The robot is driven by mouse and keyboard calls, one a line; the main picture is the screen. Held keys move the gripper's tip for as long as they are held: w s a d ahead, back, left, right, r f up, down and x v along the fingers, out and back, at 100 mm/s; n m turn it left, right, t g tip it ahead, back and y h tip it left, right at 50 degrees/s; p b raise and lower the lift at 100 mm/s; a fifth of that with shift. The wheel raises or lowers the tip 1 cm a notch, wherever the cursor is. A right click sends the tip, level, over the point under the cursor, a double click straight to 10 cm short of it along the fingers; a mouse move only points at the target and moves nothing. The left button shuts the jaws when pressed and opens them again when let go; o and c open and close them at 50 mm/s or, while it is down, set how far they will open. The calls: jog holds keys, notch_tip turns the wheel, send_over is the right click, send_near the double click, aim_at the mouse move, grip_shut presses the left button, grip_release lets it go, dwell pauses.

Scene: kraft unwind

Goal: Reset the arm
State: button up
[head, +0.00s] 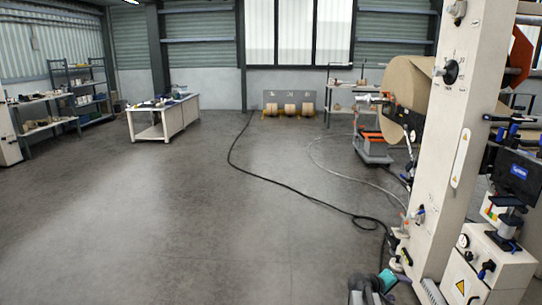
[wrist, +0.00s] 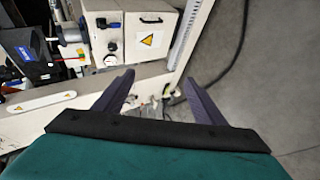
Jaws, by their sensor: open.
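My gripper (wrist: 160,76) shows in the wrist view with its two dark fingers spread apart. The gap between them is empty. A black bar and a teal body lie behind the fingers at the bottom of that view. The wrist view is tilted and shows a cream machine frame and a control box (wrist: 152,38) with a yellow warning sign beyond the fingers. In the head view, a teal and dark grey part of my arm shows at the bottom edge, beside the foot of the cream machine column (head: 440,150). My fingertips cannot be made out there.
A large kraft paper roll (head: 405,90) is at the machine's upper part. A black cable (head: 290,184) and a grey hose (head: 340,172) cross the floor. A white workbench (head: 165,118) and shelves (head: 85,90) stand back left. The floor at left and centre is clear.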

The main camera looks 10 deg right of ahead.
jog(key=s+a+f+n+g+y+p, duration=0.15)
jog(key=s+a+f, duration=0.35)
jog(key=a+f, duration=0.55)
jog(key=s+a+f+g+y+p, duration=0.1)
jog(key=s+a+f+y, duration=0.25)
jog(key=a+f, duration=0.7)
jog(key=s+a+f+m+g+y+p, duration=0.1)
jog(key=s+a+f+g+y, duration=0.1)
jog(key=s+a, duration=0.9)
jog(key=s+a+f+m+g+y, duration=0.1)
jog(key=s+a+f+g+y, duration=0.1)
jog(key=s+a, duration=1)
jog(key=shift+s+a+f+g+y+p, duration=0.3)
jog(key=shift+s+g+y, duration=0.5)
jog(key=shift+y, duration=0.4)
jog(key=c, duration=0.8)
jog(key=shift+d, duration=0.15)
jog(key=shift+c, duration=0.2)
